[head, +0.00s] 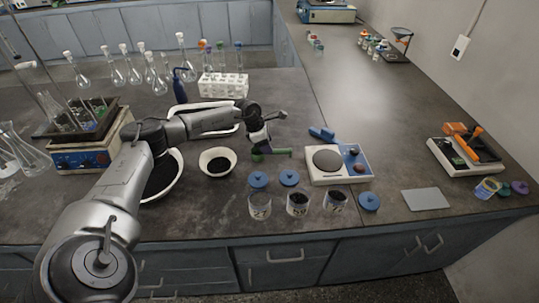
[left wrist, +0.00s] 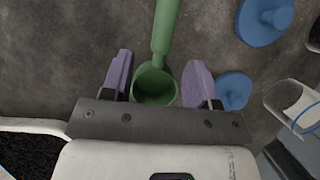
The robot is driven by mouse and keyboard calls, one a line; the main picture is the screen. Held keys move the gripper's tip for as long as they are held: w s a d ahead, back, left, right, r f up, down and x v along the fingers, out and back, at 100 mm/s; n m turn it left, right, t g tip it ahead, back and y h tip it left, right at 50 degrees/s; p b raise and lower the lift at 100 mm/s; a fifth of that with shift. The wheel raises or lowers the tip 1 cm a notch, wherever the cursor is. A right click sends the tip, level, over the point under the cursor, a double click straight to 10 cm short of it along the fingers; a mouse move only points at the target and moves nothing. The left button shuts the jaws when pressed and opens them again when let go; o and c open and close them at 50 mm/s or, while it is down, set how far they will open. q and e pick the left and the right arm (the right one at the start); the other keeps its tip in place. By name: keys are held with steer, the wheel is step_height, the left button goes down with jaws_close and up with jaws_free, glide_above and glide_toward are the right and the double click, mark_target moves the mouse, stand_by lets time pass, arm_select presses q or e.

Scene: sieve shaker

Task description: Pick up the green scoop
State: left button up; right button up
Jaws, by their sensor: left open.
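The green scoop (head: 281,152) lies on the dark bench, its handle pointing right in the head view. In the left wrist view, its round bowl (left wrist: 154,88) sits between my fingers and its handle runs up past the fingertips. My left gripper (head: 258,146) is over the bowl end. In the left wrist view, the left gripper (left wrist: 159,63) is open, with one purple finger pad on each side of the scoop and visible gaps. Whether the fingertips are level with the scoop is hard to tell. My right gripper is not in view.
Blue lids (head: 289,178) and several beakers (head: 298,204) stand near the front edge. A balance (head: 337,165) is to the right. A white bowl with dark grains (head: 217,162) is to the left. A white tray (head: 178,106) lies behind.

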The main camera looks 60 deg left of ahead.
arm_select(q)
steer(key=b+x, duration=0.1)
steer(key=x, duration=0.2)
steer(key=shift+d+f, duration=0.1)
steer(key=shift+f, duration=0.25)
steer(key=shift+w+f, duration=0.15)
steer(key=shift+f, duration=0.1)
steer(key=shift+c, duration=0.3)
jaws_close()
steer(key=shift+r, duration=0.15)
